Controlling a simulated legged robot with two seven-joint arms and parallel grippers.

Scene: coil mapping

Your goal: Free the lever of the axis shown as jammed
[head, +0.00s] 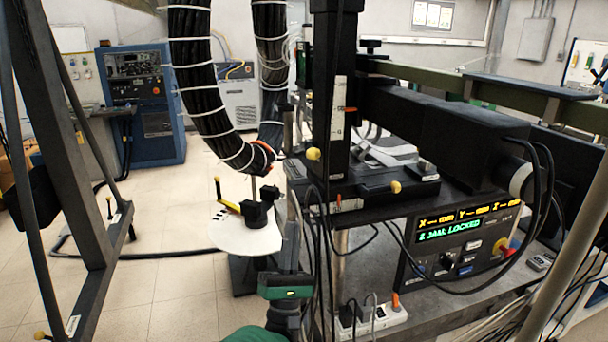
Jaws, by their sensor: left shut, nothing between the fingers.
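The control box (462,246) has a lit display (466,220). Its upper line lists X, Y and Z in yellow, and its green lower line seems to read "Z JAM: LOCKED". A lever with a yellow knob (313,154) shows at the lower part of the black vertical column (333,90). Another yellow knob (396,187) is on the black stage at its right. I cannot tell which axis each belongs to. My left gripper (291,226) points up at the lower middle, shut and empty, apart from and below the column's knob. My right gripper is not in view.
Black cables (318,230) hang just right of my left gripper. A white round stand (247,238) with a black fitting is behind it. A power strip (372,318) lies on the lower shelf. A grey frame (85,180) stands at left; open floor (180,290) lies between.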

